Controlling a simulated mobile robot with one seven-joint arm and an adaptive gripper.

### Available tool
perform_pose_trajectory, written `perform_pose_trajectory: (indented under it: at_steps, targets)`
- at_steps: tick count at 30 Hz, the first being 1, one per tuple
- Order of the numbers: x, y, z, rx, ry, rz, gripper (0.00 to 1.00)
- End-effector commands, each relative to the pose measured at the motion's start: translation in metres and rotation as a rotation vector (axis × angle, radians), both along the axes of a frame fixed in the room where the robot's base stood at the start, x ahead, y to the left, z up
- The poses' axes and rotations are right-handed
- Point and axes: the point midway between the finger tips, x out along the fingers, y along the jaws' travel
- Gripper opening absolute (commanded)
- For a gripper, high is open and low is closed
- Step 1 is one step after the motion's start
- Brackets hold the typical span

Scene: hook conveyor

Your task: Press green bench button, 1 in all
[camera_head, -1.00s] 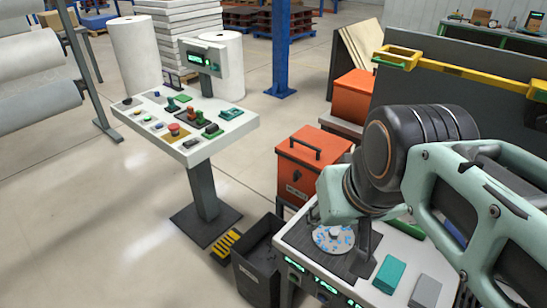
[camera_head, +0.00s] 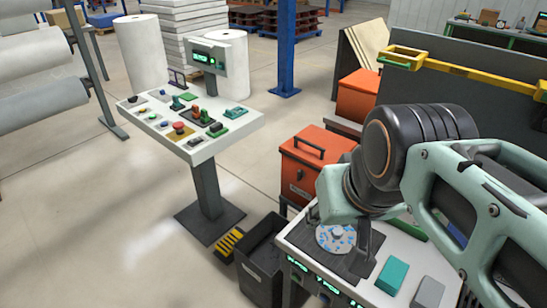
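A white control console (camera_head: 243,125) on a grey post stands left of centre, with several small controls on its sloped top. Among them are a flat green piece (camera_head: 188,97), a small green button (camera_head: 153,117) and a red knob on a yellow base (camera_head: 179,128). I cannot tell which is the bench button. A white workbench (camera_head: 298,236) at the lower right bears a blue-speckled disc (camera_head: 335,238) on a dark mat. My arm reaches over this bench from the right. A dark part (camera_head: 364,243), perhaps of my gripper, is beside the disc; its opening cannot be made out.
A dark bin (camera_head: 262,262) and a yellow-black striped block (camera_head: 228,243) are on the floor between console and bench. An orange box (camera_head: 315,165) stands behind the bench. A teal block (camera_head: 391,275) and a grey block (camera_head: 428,292) lie on the bench. Floor at left is clear.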

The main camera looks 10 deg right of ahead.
Motion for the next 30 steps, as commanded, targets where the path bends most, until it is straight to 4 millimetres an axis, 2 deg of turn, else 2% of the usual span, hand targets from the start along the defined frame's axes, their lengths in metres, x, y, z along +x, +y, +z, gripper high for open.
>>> perform_pose_trajectory:
  at_steps: [1,9,10,30]
  targets:
    - [0.0,0.0001,0.0001,0.0,0.0,0.0,0.31]
    - [0.0,0.0001,0.0001,0.0,0.0,0.0,0.01]
    - [0.0,0.0001,0.0001,0.0,0.0,0.0,0.0]
    - [0.0,0.0001,0.0001,0.0,0.0,0.0,0.0]
